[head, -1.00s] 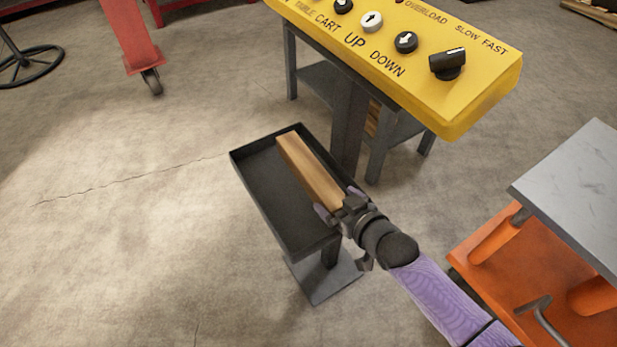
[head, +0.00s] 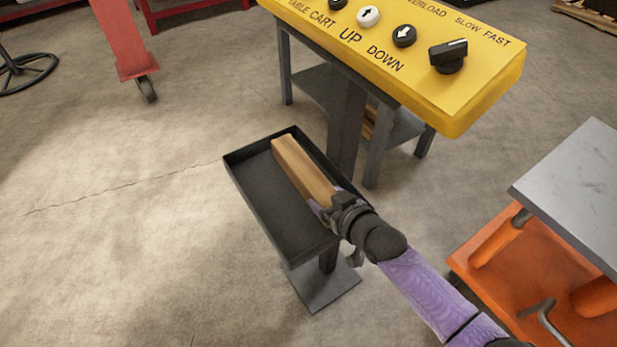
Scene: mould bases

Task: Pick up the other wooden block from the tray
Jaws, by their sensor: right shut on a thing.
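A long wooden block (head: 300,169) shows over the right side of the black tray (head: 243,195), its length running along the tray. My right gripper (head: 328,207) is shut on the near end of the block. I cannot tell for sure whether the block still touches the tray floor or is a little above it. The rest of the tray is empty. My left gripper is not in view.
A yellow control panel (head: 420,75) on a dark stand rises just behind the tray. An orange cart (head: 510,260) with a grey top (head: 575,190) stands at the right. Open floor lies left of the tray.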

